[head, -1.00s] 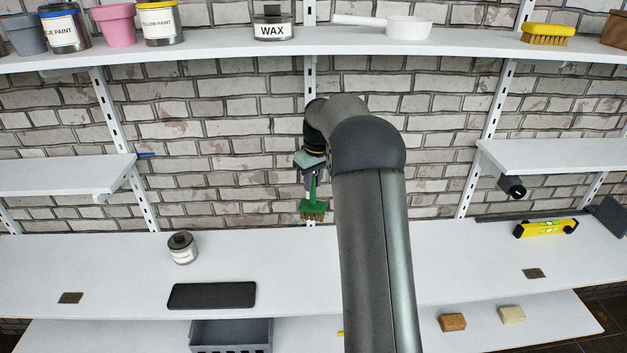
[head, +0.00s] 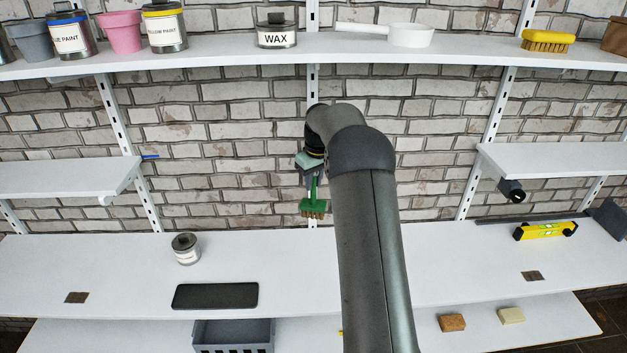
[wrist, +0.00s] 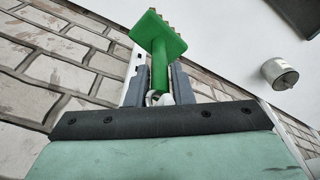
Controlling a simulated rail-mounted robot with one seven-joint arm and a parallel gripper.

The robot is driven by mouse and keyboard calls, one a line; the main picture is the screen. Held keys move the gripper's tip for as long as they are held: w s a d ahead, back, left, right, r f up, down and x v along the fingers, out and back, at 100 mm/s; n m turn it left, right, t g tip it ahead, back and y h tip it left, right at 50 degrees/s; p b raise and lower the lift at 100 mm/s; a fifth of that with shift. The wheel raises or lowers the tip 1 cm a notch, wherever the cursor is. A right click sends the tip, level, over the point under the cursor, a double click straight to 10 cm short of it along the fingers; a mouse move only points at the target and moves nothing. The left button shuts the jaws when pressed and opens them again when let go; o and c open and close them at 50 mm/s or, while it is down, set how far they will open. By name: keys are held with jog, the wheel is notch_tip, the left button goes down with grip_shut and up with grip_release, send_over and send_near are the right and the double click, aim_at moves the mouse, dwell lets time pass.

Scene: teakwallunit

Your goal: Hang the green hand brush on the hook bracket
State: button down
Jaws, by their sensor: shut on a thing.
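The green hand brush (head: 313,207) hangs below my gripper (head: 312,180) in front of the brick wall, bristles down. My gripper is shut on its green handle. In the wrist view, the brush (wrist: 158,38) extends out from between the two grey fingers of my gripper (wrist: 159,84), with its bristles at the far edge. A small white piece (wrist: 158,98) shows by the handle's end; I cannot tell what it is. The brush is in front of the middle slotted upright. I cannot make out the hook bracket clearly; my arm and gripper cover part of that area.
A wide white shelf (head: 120,255) lies below the brush, with a labelled can (head: 185,249), a black slab (head: 215,296) and a yellow level (head: 545,231). An upper shelf (head: 220,52) holds paint cans and a wax tin (head: 276,32). Brick wall is open left of my gripper.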

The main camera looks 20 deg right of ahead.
jog(key=shift+d, duration=0.2)
jog(key=c, duration=1.2)
grip_release()
jog(key=shift+d+f, duration=0.1)
